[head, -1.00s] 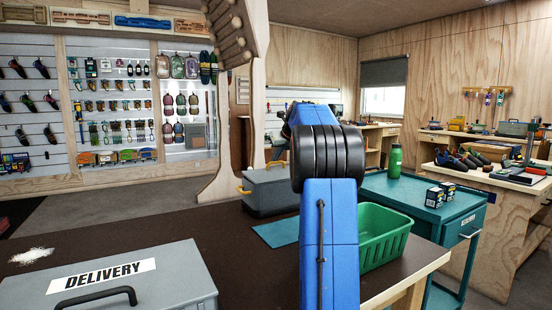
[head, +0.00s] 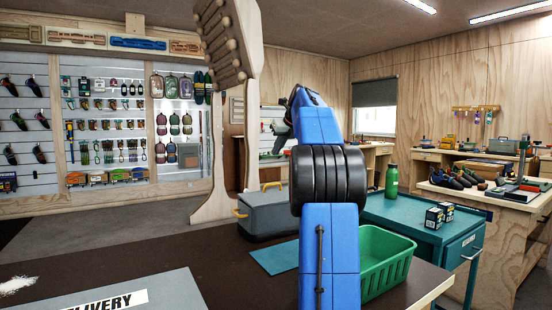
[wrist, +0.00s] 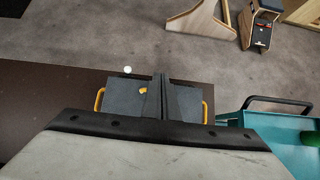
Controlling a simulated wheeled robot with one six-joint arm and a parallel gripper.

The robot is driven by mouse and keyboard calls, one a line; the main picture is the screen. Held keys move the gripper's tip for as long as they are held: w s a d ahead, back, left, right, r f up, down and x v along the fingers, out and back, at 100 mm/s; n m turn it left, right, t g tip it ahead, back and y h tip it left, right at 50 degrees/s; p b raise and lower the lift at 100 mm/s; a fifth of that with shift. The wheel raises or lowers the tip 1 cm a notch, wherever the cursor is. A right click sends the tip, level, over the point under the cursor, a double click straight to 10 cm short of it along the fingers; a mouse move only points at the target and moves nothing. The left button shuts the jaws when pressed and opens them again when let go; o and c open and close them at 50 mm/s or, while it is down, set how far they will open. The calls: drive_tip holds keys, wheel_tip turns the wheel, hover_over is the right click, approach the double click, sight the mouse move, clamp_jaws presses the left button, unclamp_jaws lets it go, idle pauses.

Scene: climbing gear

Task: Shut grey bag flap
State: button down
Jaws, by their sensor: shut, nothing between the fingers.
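The grey bag (head: 268,215), a boxy dark grey case with orange handles, stands at the far side of the dark table in the head view, partly behind my arm. In the wrist view the bag (wrist: 120,98) lies beyond my gripper, with an orange handle at each side and a small orange spot on it. I cannot tell whether its flap is open or shut. My gripper (wrist: 163,82) is shut and empty; its fingers overlap the middle of the bag in the picture. I cannot tell whether they touch it.
A grey DELIVERY box (head: 150,294) is at the near left of the dark table (head: 90,250). A green basket (head: 385,262) and a teal cart (head: 440,232) are on the right. A small white ball (wrist: 127,70) shows near the bag. A wooden post stands behind.

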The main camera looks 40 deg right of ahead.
drive_tip(key=s+a+f+g, duration=0.1)
drive_tip(key=s+a, duration=0.1)
drive_tip(key=s, duration=0.5)
hover_over(276, 194)
wheel_tip(276, 194, down, 12)
drive_tip(key=shift+d+r, duration=0.1)
drive_tip(key=shift+w, duration=0.1)
